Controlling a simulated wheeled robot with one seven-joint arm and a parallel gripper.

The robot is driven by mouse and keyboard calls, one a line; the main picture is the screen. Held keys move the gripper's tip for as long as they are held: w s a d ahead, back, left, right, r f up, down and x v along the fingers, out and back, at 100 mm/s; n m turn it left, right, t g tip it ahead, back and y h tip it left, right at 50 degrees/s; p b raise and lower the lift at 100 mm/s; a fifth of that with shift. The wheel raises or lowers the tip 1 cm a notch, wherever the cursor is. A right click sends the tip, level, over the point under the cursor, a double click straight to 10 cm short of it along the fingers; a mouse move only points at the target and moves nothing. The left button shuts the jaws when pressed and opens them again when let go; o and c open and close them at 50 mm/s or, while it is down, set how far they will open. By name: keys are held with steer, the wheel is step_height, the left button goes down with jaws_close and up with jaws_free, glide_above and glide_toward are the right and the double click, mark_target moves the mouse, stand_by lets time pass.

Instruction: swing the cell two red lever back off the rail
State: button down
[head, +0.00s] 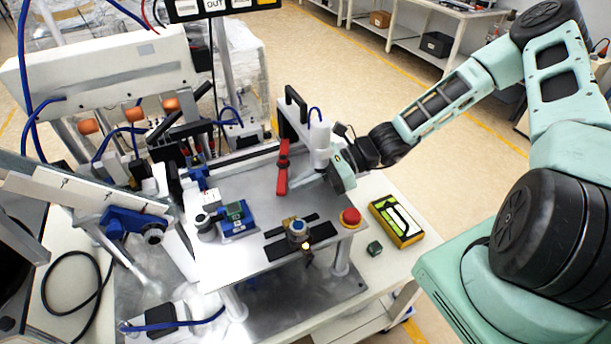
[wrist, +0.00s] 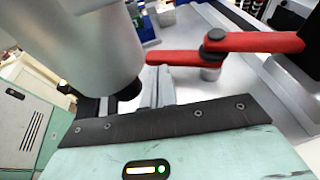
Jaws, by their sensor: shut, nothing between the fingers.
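The red lever (head: 283,166) stands on the metal plate near its back right side, beside a white cylinder. In the wrist view the red lever (wrist: 262,42) runs across the upper right, with a dark pivot (wrist: 215,37) on it. My gripper (head: 304,183) is shut and empty, reaching in from the right close to the lever's near part. In the wrist view my gripper (wrist: 161,76) has its fingertips by the lever's left part; I cannot tell whether they touch. The white cylinder (wrist: 75,40) hides part of the view there.
The white cylinder (head: 319,146) and a black handle (head: 294,97) stand close to the lever. A red button (head: 350,217), a brass-topped fixture (head: 297,228) and a blue device (head: 237,220) are on the front of the plate. A yellow-black box (head: 396,222) lies at the right.

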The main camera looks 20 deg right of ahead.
steer(key=shift+d, duration=0.15)
steer(key=shift+w+d, duration=0.1)
steer(key=shift+w, duration=0.05)
